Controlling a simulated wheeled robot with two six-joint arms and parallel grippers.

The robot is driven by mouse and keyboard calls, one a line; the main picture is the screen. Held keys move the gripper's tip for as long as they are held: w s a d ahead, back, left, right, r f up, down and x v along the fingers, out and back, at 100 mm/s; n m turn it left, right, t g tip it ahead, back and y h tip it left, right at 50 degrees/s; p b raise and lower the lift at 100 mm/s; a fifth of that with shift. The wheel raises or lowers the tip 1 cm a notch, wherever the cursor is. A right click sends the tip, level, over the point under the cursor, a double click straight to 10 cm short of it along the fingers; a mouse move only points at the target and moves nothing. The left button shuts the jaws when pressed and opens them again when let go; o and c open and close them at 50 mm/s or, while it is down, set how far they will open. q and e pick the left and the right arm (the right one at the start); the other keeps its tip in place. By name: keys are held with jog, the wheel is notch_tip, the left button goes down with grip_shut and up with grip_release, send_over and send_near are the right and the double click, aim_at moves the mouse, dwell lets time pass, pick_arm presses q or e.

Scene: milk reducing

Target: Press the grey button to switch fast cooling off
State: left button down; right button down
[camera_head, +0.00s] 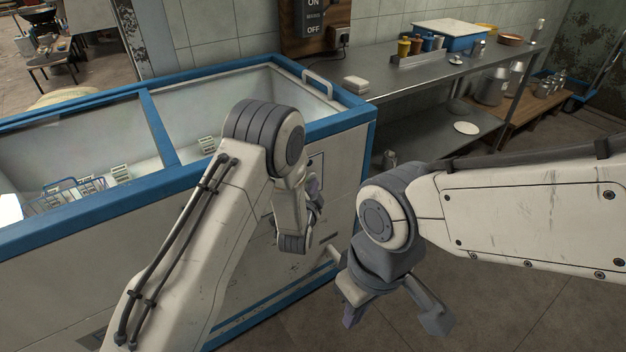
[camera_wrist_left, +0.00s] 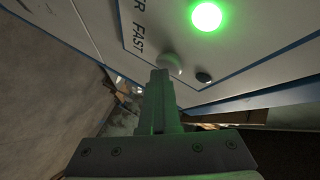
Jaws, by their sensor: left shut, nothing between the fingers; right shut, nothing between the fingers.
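The control panel (camera_wrist_left: 150,30) on the freezer's side wall fills the top of the left wrist view, with the letters "R FAST" in part visible. A round green light (camera_wrist_left: 206,16) glows on it. A pale grey round button (camera_wrist_left: 170,62) sits below the lettering, right at my left fingertips (camera_wrist_left: 158,75). I cannot tell whether they touch it. My left gripper is shut and empty. In the head view my left gripper (camera_head: 314,196) is beside the freezer's right part, and the button is hidden. My right gripper (camera_head: 393,306) is shut and empty, over the floor.
A smaller dark round part (camera_wrist_left: 204,77) is right of the button. The white-and-blue chest freezer (camera_head: 340,122) stands left, with packages inside. A steel table (camera_head: 400,82) with jars and a blue box stands behind. Floor at the lower right is clear.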

pick_arm(q)
jog(key=shift+s+d, duration=0.9)
jog(key=shift+s, duration=0.3)
jog(key=shift+s+d, duration=0.85)
jog(key=shift+s, duration=0.3)
jog(key=s+d+r+n+g+h+p, duration=0.1)
jog(key=s+d+r+n+g+p, duration=0.2)
jog(key=s+r, duration=0.4)
jog(key=s+d+r+g+h+p, duration=0.1)
jog(key=s+d+r+g+p, duration=0.1)
jog(key=s+r+g+p, duration=0.4)
jog(key=s+a+r+n+g+y+p, duration=0.1)
jog(key=s+a+r+g, duration=0.2)
jog(key=s, duration=0.9)
jog(key=s+a+r+n+g+y+p, duration=0.1)
jog(key=s+a+r+n+g+y, duration=0.1)
jog(key=s+a+r, duration=0.5)
jog(key=s+r+g, duration=0.1)
jog(key=s+r, duration=0.1)
jog(key=s, duration=0.2)
jog(key=shift+s+a, duration=0.3)
jog(key=shift+s, duration=0.1)
